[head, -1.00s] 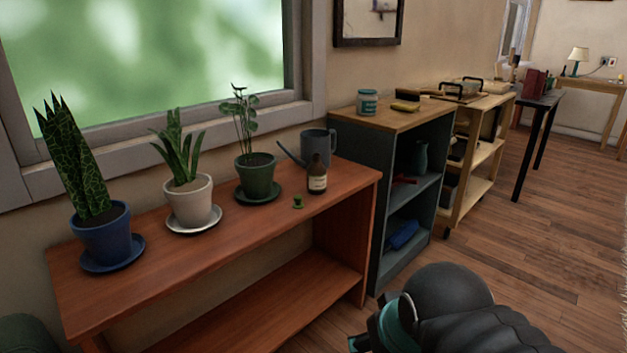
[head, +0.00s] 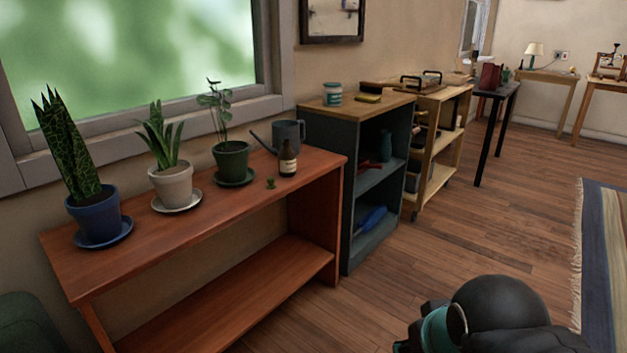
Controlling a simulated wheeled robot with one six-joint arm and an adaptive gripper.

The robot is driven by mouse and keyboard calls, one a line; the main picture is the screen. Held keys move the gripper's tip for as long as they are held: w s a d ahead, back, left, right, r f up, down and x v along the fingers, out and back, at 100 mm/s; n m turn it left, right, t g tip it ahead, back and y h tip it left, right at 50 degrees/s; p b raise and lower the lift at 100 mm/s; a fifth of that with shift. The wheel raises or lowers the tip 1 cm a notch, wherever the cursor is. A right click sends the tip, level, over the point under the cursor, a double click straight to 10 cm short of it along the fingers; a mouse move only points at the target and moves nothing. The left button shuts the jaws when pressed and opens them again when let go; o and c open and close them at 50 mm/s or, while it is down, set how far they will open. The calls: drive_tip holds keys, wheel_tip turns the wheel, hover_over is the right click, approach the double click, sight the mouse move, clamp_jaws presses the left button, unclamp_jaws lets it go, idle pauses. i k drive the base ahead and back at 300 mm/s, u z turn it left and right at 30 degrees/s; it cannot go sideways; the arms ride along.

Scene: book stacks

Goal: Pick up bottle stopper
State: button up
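A small green bottle stopper (head: 270,183) stands on the reddish wooden shelf top (head: 215,205), near its front edge. A brown bottle with a pale label (head: 288,160) stands just right of and behind it. A black and teal part of my arm shows at the bottom right, over the floor and well apart from the stopper. My gripper's fingers cannot be made out.
Three potted plants on saucers, in a blue pot (head: 97,216), a white pot (head: 172,186) and a green pot (head: 232,161), line the shelf. A grey watering can (head: 288,134) stands behind the bottle. A dark cabinet (head: 346,225) adjoins on the right. The floor (head: 440,245) in front is clear.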

sight(270, 179)
drive_tip(key=z, duration=0.2)
drive_tip(key=i, duration=1.2)
drive_tip(key=u, duration=1.15)
